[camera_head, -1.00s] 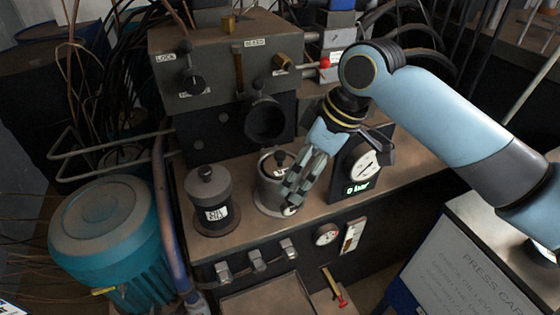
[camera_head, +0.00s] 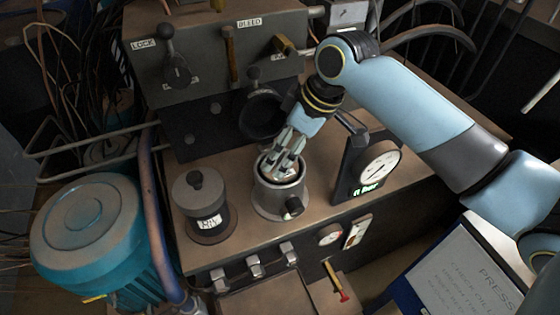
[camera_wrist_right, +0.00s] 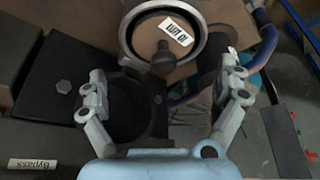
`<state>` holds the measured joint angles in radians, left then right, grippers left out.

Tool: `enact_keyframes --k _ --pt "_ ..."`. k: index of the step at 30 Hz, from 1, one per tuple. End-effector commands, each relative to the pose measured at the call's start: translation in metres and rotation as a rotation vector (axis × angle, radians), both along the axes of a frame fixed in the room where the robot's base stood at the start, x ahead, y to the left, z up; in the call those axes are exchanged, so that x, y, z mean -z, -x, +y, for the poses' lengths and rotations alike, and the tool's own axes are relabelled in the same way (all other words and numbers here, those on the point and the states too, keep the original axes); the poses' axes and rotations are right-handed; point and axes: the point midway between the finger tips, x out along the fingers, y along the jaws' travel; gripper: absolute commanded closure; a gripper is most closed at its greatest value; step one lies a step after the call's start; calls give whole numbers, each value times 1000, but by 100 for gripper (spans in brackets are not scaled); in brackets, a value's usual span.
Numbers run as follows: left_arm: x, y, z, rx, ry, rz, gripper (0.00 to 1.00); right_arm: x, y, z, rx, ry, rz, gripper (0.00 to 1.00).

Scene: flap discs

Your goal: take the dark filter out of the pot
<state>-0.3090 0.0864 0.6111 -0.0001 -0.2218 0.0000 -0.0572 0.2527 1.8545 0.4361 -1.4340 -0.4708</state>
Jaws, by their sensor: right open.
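The light grey pot (camera_head: 266,203) stands on the bench in the head view, upright, with a dark knob low on its front. Its mouth is dark inside. The fingers of my right gripper (camera_head: 284,158) come down at the mouth and cover much of it. A round rim with a white label and dark knob lies beyond the fingertips there. My left gripper is not in view.
A dark labelled canister (camera_head: 207,224) stands left of the pot. A dial gauge (camera_head: 378,165) stands close on the right. The machine block (camera_head: 205,75) with levers and a black round port rises behind. A teal motor (camera_head: 95,235) is at the left.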

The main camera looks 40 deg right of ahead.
Motion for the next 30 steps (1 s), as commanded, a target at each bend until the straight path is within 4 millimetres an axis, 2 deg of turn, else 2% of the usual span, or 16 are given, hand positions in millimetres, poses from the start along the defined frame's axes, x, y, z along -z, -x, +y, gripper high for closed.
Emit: enact_keyframes --k 6,15,30 --pt "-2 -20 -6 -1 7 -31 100 31 -8 9 1 -3 2 0" --pt "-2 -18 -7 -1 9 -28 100 36 -10 9 0 0 0 0" --pt "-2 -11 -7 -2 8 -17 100 36 -10 9 0 1 1 65"
